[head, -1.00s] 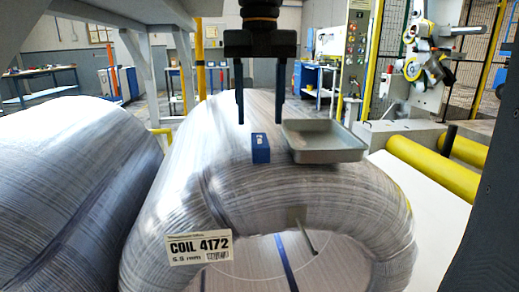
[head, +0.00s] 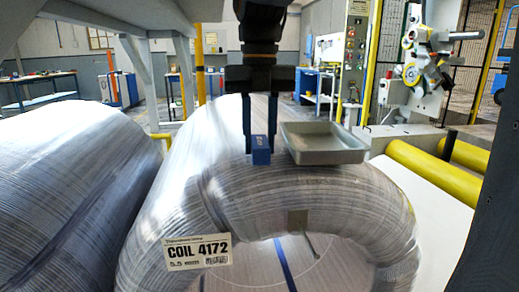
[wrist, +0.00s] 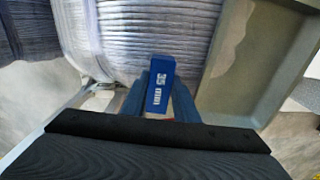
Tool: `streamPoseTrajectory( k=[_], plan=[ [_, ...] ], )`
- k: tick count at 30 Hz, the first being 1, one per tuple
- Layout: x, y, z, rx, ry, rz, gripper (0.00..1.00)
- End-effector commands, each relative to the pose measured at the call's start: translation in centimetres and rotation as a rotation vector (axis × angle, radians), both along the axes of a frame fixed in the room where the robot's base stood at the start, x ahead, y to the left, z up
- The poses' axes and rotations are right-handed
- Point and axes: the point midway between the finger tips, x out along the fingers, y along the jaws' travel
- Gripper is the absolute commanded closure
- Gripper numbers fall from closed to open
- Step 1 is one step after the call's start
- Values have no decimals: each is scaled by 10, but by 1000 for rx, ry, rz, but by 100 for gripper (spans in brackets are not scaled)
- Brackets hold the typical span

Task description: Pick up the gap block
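The gap block (head: 261,157) is a small blue block on top of the wrapped coil labelled COIL 4172 (head: 150,220), just left of the grey tray. In the wrist view the gap block (wrist: 160,86) shows white "35 mm" lettering. My gripper (head: 260,148) points down with its two dark blue fingers on either side of the block. In the wrist view the fingers (wrist: 159,100) meet both sides of the block, so it looks shut on it. The block's underside is hidden; it appears still at coil-top level.
The grey open tray (head: 325,154) stands close on the right of the block; it looks empty. A second wrapped coil (head: 70,190) is on the left. Yellow rollers (head: 435,172) lie at the right. Space above the coil is open.

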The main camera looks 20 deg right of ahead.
Motion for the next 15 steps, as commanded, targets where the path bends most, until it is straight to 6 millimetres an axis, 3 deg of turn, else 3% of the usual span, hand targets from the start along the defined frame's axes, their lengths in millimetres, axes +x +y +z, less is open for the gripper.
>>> streamPoseTrajectory(
  k=[15],
  plan=[
    [0, 0, 4, 0, 0, 1, 98]
  ],
)
